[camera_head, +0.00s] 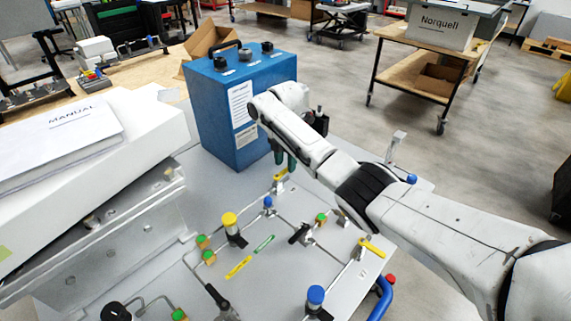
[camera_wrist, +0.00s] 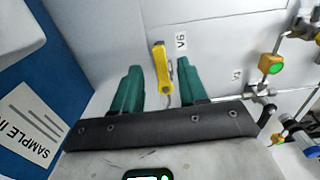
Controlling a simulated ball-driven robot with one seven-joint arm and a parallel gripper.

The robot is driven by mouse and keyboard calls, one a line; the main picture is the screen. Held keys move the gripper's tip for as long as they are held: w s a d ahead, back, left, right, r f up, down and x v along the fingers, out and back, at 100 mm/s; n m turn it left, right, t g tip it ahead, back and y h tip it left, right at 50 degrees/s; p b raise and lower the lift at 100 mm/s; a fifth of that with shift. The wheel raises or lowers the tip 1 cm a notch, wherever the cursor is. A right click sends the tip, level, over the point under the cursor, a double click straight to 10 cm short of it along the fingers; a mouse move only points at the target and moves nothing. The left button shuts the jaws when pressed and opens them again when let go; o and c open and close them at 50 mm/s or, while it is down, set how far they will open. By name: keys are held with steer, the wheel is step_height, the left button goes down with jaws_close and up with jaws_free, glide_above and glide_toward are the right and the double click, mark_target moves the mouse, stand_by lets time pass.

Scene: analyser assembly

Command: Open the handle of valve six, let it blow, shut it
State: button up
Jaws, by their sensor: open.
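The yellow handle of valve six (camera_wrist: 161,68) stands next to a "V6" label (camera_wrist: 180,41) on the grey panel in the wrist view. My gripper (camera_wrist: 159,86) is open, with one green finger on each side of the handle in that view. Gaps show between the handle and both fingers, and I see no contact. In the head view the yellow handle (camera_head: 280,175) shows just below my gripper's green fingertips (camera_head: 285,160). My gripper hangs over the back of the panel, beside the blue box.
The blue box (camera_head: 215,115) stands close at the left of my gripper. The panel (camera_head: 285,270) carries thin pipes, another yellow handle (camera_head: 372,249), a yellow-capped part (camera_head: 230,220) and blue knobs (camera_head: 315,295). A white casing with a manual (camera_head: 70,130) fills the left.

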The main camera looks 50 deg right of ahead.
mark_target(286, 169)
step_height(286, 169, up, 9)
steer(key=shift+r+b, duration=0.15)
steer(key=shift+b, duration=0.15)
stand_by(7.3)
